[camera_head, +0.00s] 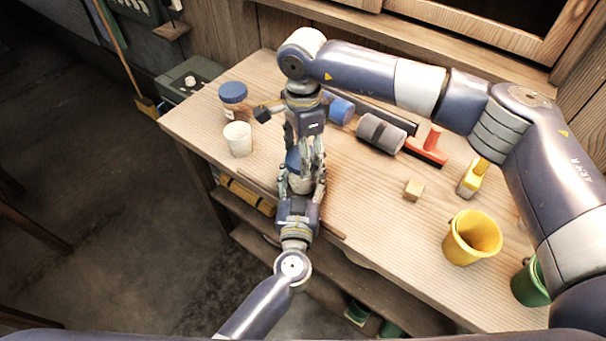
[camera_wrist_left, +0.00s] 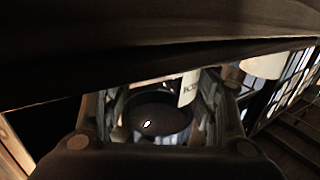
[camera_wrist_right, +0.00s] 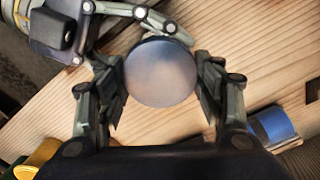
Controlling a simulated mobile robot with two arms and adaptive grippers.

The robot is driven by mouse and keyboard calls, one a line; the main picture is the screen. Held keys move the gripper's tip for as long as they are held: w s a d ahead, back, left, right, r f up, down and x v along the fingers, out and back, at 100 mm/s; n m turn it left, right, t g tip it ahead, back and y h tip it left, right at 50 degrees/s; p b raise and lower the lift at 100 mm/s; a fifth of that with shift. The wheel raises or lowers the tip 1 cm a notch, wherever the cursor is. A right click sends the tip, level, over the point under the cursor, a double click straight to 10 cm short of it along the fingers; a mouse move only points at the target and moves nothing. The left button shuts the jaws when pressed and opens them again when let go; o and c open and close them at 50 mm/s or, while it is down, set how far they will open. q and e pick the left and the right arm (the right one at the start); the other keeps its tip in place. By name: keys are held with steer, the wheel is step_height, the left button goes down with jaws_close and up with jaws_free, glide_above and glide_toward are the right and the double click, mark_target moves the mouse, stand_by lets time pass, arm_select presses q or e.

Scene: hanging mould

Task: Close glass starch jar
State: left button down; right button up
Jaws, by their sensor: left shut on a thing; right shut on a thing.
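The glass starch jar (camera_head: 300,184) is near the front left edge of the wooden bench, mostly hidden between my grippers. Its blue lid (camera_head: 292,160) is at the jar's top. The lid also shows from above in the right wrist view (camera_wrist_right: 161,72) as a round grey-blue disc. My right gripper (camera_head: 305,165) points down and is shut on the lid. My left gripper (camera_head: 299,190) comes from the front and is shut on the jar. A dark round form (camera_wrist_left: 160,120) lies between its fingers in the dim left wrist view. Whether the lid is seated fully is hidden.
A blue-lidded jar (camera_head: 232,93) and a white cup (camera_head: 238,139) stand to the left. A blue cylinder (camera_head: 341,110), grey roller (camera_head: 381,133) and red squeegee (camera_head: 426,149) lie behind.

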steer(key=m, duration=0.6)
steer(key=shift+f+m, duration=0.1)
steer(key=shift+m, duration=0.3)
steer(key=m, duration=1.8)
steer(key=o, duration=1.2)
steer(key=shift+o, duration=0.2)
step_height(320, 180, up, 12)
